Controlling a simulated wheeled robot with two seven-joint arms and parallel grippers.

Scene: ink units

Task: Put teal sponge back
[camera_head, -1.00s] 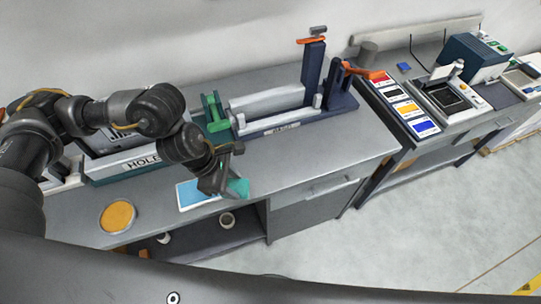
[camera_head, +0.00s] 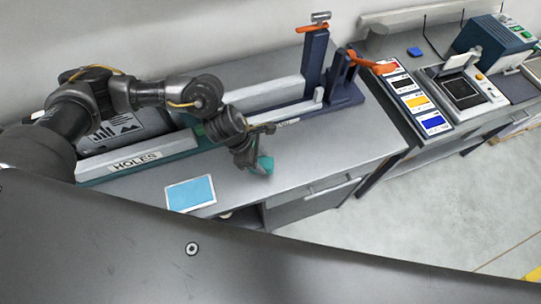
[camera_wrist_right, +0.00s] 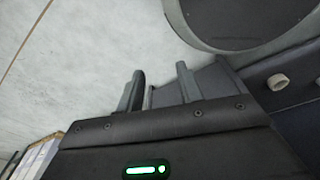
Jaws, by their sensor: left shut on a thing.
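The teal sponge (camera_head: 264,165) is between the fingers of my left gripper (camera_head: 260,158), partly hidden by them. My left gripper is shut on it, over the front part of the grey bench; I cannot tell whether the sponge touches the top. A light-blue pad with a white border (camera_head: 190,193) lies flat on the bench near the front edge, left of the sponge and apart from it. My right gripper (camera_wrist_right: 160,88) shows only in the right wrist view. Its two fingers are apart with nothing between them, above a pale floor.
A long unit labelled HOLES (camera_head: 137,162) stands along the bench's left side. A dark blue press with orange handles (camera_head: 314,68) stands at the back right. A second bench holds a colour-swatch panel (camera_head: 420,103) and a machine (camera_head: 465,92). The bench's front right (camera_head: 335,160) is clear.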

